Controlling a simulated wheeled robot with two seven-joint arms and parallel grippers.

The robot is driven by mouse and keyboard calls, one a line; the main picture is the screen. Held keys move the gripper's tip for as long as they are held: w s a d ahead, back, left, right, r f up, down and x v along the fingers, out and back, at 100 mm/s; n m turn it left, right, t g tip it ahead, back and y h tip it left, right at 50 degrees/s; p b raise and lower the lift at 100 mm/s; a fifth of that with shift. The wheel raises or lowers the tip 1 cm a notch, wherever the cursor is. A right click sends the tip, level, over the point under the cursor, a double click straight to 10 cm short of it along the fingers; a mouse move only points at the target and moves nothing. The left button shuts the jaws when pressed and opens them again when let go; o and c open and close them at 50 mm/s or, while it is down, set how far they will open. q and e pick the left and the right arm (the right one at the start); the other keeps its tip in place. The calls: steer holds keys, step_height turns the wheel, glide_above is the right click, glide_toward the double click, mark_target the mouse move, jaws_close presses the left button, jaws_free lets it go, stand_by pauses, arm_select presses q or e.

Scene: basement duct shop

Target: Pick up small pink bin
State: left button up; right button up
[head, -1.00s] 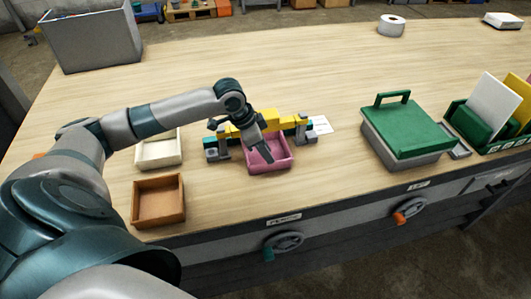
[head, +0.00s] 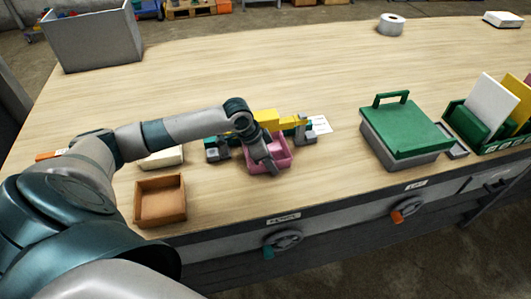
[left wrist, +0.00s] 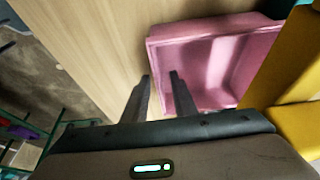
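The small pink bin (head: 283,150) sits on the wooden table, and its interior fills the upper right of the left wrist view (left wrist: 215,60). My left gripper (head: 272,168) is at the bin's front side in the head view and hides part of it. In the left wrist view my left gripper (left wrist: 160,76) has its two fingers apart. One finger is outside the bin's rim and the other overlaps the bin's inside, with the wall lying between them. I cannot tell whether either touches. My right gripper is not in view.
A yellow and grey clamp-like tool (head: 265,119) lies right behind the bin. A brown bin (head: 160,200) and a cream bin (head: 163,158) stand to the left. A green-lidded box (head: 405,130) is to the right.

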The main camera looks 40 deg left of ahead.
arm_select(q)
jaws_close()
steer(key=shift+r, duration=0.15)
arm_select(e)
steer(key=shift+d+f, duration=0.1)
arm_select(q)
steer(key=shift+w+r+b, duration=0.1)
steer(key=shift+r+b, duration=0.25)
steer(key=shift+r, duration=0.25)
step_height(320, 180, up, 2)
steer(key=shift+r+b, duration=0.15)
steer(key=shift+b, duration=0.35)
steer(key=s+d, duration=0.1)
steer(key=d, duration=0.1)
steer(key=s+d, duration=0.1)
steer(key=shift+s+f+b, duration=0.25)
steer(key=shift+s+b, duration=0.05)
steer(key=shift+s, duration=0.05)
steer(key=s+d+b, duration=0.2)
steer(key=s+d, duration=0.7)
steer(key=d, duration=0.1)
steer(key=shift+d+r, duration=0.15)
steer(key=shift+d, duration=0.2)
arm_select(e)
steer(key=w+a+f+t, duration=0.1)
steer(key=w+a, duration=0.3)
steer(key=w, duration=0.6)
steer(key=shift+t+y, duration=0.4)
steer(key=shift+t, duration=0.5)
